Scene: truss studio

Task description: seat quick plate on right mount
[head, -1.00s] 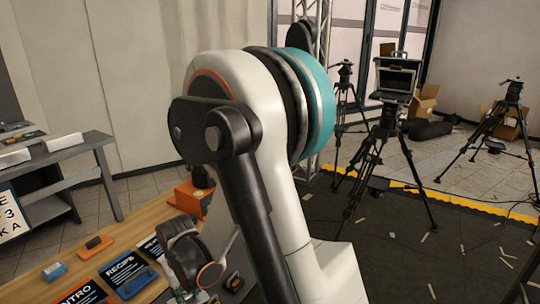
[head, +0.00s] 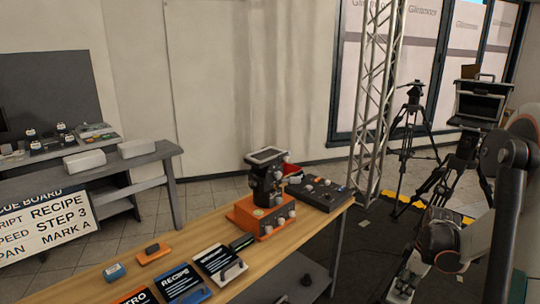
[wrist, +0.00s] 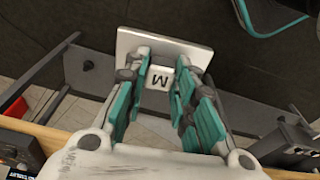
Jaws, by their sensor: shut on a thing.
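The quick plate is a pale flat plate (wrist: 165,38) with a small block marked M under my fingers in the wrist view. My gripper (wrist: 162,72) is shut on that block, with teal-padded fingers on both sides. The plate is held over a dark floor, clear of any surface. In the head view my arm is at the right edge, and the plate cannot be made out there. Two black tripods stand at the back right, one bare-headed (head: 410,95) and one carrying an open case (head: 480,105). I cannot tell which thing is the right mount.
A wooden table (head: 185,245) carries an orange box (head: 262,215) with a black device on top, a dark control panel (head: 318,192) and labelled cards (head: 220,262). A truss (head: 375,100) rises behind. A grey bench (head: 125,165) stands left.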

